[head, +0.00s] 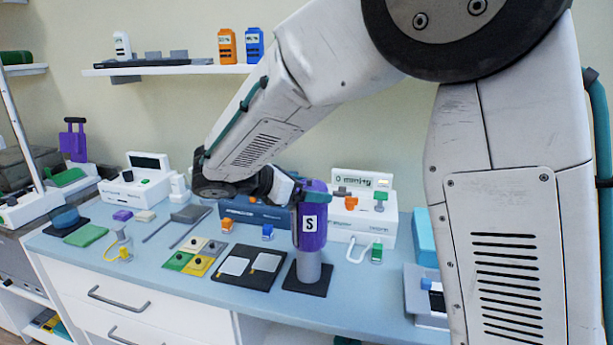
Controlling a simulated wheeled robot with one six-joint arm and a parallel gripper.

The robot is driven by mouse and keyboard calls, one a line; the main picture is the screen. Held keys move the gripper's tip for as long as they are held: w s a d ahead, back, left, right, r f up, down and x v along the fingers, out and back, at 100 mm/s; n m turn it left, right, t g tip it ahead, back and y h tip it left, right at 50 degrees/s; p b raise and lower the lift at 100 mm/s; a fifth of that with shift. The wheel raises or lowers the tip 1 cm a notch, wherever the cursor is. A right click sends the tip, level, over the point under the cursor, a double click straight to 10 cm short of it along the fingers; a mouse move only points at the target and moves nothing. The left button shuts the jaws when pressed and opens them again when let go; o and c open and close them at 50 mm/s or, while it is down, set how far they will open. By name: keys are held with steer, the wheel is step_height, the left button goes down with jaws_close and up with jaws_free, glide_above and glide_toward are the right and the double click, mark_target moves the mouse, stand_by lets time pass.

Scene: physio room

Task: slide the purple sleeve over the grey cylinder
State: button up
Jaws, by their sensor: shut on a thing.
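The purple sleeve (313,222), with a white label marked "S", is upright in the head view, right of centre. My gripper (297,192) is shut on its upper part from the left; the fingertips are partly hidden. The grey cylinder (308,267) stands upright on a dark square base (306,289) on the blue counter. Its lower part shows directly below the sleeve, roughly in line with it, with no gap visible between them. The cylinder's top is hidden, so I cannot tell how far the sleeve is around it, if at all.
A black board with two pale pads (252,273) lies left of the cylinder's base. White-and-blue devices (340,228) stand behind. A grey-and-white box (425,298) is to the right. Several small colored pieces and tools lie on the left of the counter (150,272).

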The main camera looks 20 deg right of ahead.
mark_target(293, 225)
steer(key=shift+f, duration=4.85)
steer(key=o, duration=1.5)
steer(key=shift+s, duration=0.1)
steer(key=shift+a, duration=0.15)
steer(key=v, duration=0.7)
steer(key=shift+a+r, duration=0.1)
steer(key=shift+a, duration=0.2)
